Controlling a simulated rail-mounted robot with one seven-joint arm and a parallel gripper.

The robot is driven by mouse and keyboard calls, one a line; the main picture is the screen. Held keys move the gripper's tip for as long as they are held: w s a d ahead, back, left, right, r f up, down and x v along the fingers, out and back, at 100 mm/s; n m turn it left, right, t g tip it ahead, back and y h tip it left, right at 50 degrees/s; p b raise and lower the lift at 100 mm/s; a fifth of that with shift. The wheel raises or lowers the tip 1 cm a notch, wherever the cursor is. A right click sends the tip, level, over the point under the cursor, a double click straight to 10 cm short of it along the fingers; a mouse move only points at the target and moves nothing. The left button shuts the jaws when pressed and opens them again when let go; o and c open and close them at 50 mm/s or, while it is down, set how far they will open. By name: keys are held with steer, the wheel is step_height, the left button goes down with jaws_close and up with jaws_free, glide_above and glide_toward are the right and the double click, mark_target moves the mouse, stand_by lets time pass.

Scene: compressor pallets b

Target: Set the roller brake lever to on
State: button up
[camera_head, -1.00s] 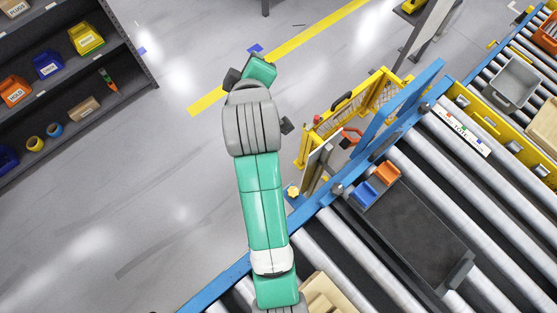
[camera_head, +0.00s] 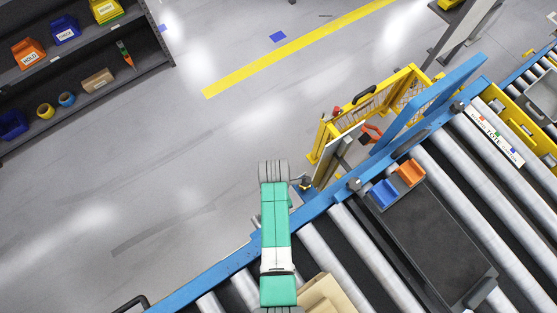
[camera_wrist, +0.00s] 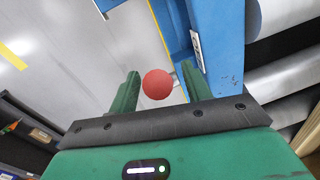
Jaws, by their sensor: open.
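In the wrist view, a round red knob (camera_wrist: 158,84) shows between the two green fingers of my gripper (camera_wrist: 160,72). I take it for the brake lever's knob. The fingers are open, with a visible gap on each side of the knob. Whether the knob is level with the fingertips or beyond them I cannot tell. The lever's shaft is not visible behind the knob. In the head view my arm reaches to the blue conveyor frame (camera_head: 232,261); my gripper's fingers and the knob are hidden there.
A blue beam with a white label (camera_wrist: 196,45) stands close to the right finger. Rollers (camera_head: 375,258) lie to the right, with a dark tray (camera_head: 440,240) holding a blue and an orange bin. A yellow gate (camera_head: 365,110) stands above.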

step_height(320, 180, down, 2)
steer(key=shift+s, duration=0.1)
jaws_close()
steer(key=shift+r, duration=0.15)
